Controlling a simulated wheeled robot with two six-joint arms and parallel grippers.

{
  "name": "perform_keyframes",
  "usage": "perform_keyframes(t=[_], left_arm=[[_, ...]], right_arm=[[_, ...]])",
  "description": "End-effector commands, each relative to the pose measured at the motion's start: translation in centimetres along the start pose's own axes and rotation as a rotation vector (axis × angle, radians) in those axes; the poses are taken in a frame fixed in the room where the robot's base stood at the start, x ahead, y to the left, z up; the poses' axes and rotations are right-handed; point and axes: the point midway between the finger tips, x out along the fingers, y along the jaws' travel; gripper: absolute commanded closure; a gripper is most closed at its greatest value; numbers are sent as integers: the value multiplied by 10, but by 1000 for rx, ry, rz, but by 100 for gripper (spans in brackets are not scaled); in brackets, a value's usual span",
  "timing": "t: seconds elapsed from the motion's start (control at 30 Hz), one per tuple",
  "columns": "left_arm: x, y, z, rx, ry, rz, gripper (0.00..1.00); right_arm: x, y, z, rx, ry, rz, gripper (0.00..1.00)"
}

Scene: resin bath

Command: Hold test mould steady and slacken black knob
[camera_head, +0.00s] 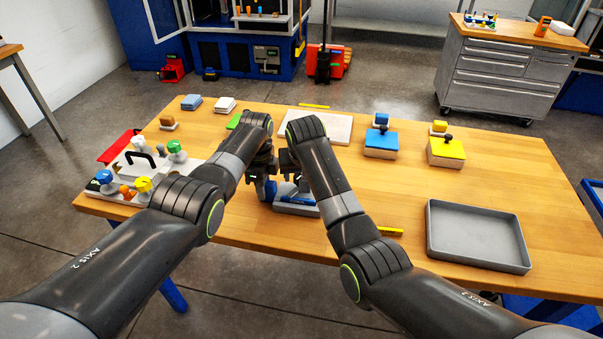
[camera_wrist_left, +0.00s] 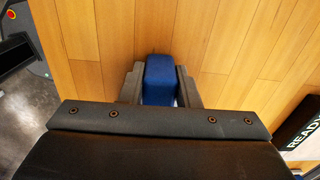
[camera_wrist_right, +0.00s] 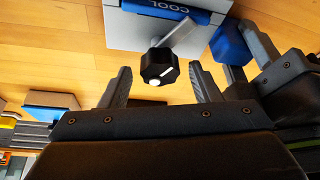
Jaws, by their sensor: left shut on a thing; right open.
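The test mould is a grey block (camera_head: 297,209) with a blue top, near the table's front edge and partly hidden by my arms. In the right wrist view its blue top (camera_wrist_right: 168,9) carries the word COOL. My left gripper (camera_wrist_left: 160,72) is shut on a blue block-shaped grip (camera_wrist_left: 160,85), which shows beside the mould in the right wrist view (camera_wrist_right: 230,45). The black knob (camera_wrist_right: 157,66) has a white mark and a pale bar behind it. My right gripper (camera_wrist_right: 161,72) is open, with its fingers either side of the knob and gaps on both sides.
A blue-topped mould (camera_head: 381,143) and a yellow-topped mould (camera_head: 446,152) stand to the right. An empty grey tray (camera_head: 478,235) lies at the right front. A rack with coloured knobs (camera_head: 119,184) stands at the left. A pale board (camera_head: 335,128) lies behind my arms.

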Motion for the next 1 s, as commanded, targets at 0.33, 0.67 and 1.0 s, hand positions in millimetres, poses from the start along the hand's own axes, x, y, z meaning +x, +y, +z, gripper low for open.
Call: perform_keyframes(t=[0.33,0.67,1.0], left_arm=[[0,0,0,-1,0,-1,100],[0,0,0,0,0,-1,100],[0,0,0,0,0,-1,100]], right_arm=[[1,0,0,0,1,0,48],[1,0,0,0,0,0,88],[1,1,0,-57,-1,-24,88]])
